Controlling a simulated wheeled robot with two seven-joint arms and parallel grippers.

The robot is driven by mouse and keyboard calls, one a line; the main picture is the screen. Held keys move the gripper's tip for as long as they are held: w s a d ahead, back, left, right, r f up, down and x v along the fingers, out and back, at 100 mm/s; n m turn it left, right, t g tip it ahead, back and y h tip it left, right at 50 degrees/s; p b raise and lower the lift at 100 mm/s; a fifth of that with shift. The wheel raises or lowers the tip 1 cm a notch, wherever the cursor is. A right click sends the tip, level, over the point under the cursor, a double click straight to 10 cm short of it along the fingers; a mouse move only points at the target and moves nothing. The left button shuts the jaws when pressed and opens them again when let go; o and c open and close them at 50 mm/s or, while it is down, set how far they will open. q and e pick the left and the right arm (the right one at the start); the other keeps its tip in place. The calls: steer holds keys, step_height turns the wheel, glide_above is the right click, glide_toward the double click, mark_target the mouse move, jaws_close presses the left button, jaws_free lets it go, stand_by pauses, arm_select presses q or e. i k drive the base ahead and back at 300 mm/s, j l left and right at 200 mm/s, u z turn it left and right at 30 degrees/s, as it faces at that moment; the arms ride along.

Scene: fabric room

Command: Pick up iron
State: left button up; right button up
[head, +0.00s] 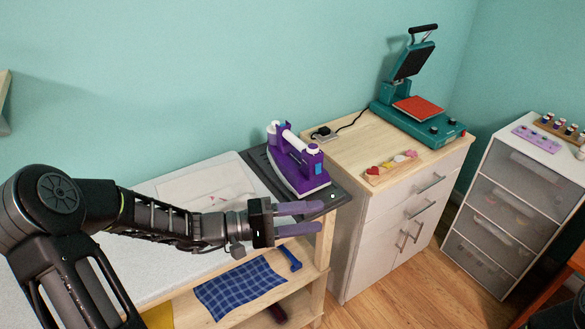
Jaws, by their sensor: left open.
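The iron (297,163) is purple with a white handle bar. It stands on a dark rest (335,188) at the right end of the white-topped table. My left gripper (322,217) reaches in from the left, its two purple-grey fingers apart with nothing between them. It is in front of the iron, lower in the picture, and its upper finger overlaps the front edge of the dark rest. The fingers do not surround the iron. My right gripper is not in view.
A wooden cabinet (372,228) stands right of the table, with a teal heat press (418,112) and a small tray of colored shapes (391,167). A blue checked cloth (240,287) lies on the shelf below. A grey drawer unit (517,205) stands farther right.

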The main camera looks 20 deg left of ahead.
mark_target(288, 156)
steer(key=i+u, duration=0.1)
steer(key=u, duration=0.8)
steer(key=i+l+u, duration=0.15)
steer(key=l+u, duration=0.2)
steer(key=i+l+u, duration=0.15)
steer(key=l+u, duration=0.2)
steer(key=l, duration=0.15)
steer(key=l+u, duration=0.3)
steer(key=l, duration=0.5)
steer(key=i+l, duration=0.15)
steer(key=l, duration=0.4)
steer(key=i+l, duration=0.15)
steer(key=l, duration=0.15)
steer(key=i+l, duration=0.15)
steer(key=l, duration=0.15)
steer(key=u, duration=0.05)
